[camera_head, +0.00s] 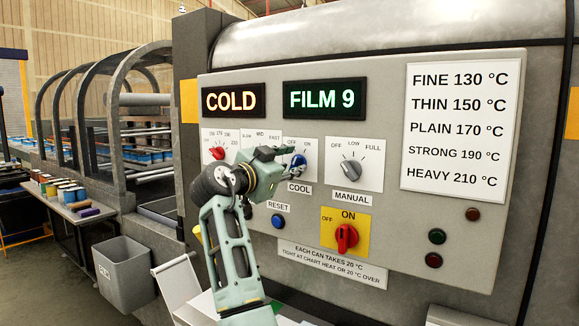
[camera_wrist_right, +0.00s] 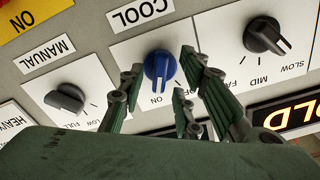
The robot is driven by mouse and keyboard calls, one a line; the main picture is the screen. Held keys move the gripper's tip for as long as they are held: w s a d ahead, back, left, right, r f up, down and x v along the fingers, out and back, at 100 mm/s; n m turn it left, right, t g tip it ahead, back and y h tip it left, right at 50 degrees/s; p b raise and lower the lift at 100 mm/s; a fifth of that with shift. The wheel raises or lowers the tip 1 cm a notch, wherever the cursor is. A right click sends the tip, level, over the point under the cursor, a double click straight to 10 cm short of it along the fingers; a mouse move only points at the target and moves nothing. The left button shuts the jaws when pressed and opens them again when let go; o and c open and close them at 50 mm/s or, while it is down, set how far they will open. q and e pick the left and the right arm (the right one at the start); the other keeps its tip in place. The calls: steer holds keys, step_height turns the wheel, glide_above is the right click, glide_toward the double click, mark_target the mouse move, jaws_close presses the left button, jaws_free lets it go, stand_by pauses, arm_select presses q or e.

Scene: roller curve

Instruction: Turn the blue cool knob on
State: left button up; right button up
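The blue cool knob (camera_head: 299,162) is on a white plate above the COOL label on the grey control panel. In the right wrist view, which is upside down, the blue knob (camera_wrist_right: 157,66) shows whole, and its white mark points toward the ON lettering. My right gripper (camera_head: 290,155) is at the knob in the head view and hides part of its plate. In the right wrist view, the right gripper's fingers (camera_wrist_right: 158,76) are spread, with the knob between or just beyond them; contact cannot be told. My left gripper is not in view.
The manual knob (camera_head: 350,168) is right of the cool plate, and the red-pointer dial (camera_head: 217,153) is left. Below are the blue reset button (camera_head: 278,221) and the red main switch (camera_head: 346,237). Lit displays read COLD (camera_head: 233,101) and FILM 9 (camera_head: 323,99). A grey bin (camera_head: 123,275) stands lower left.

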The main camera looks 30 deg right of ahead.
steer(key=shift+a, duration=0.1)
steer(key=v, duration=1.2)
steer(key=shift+w+f, duration=0.1)
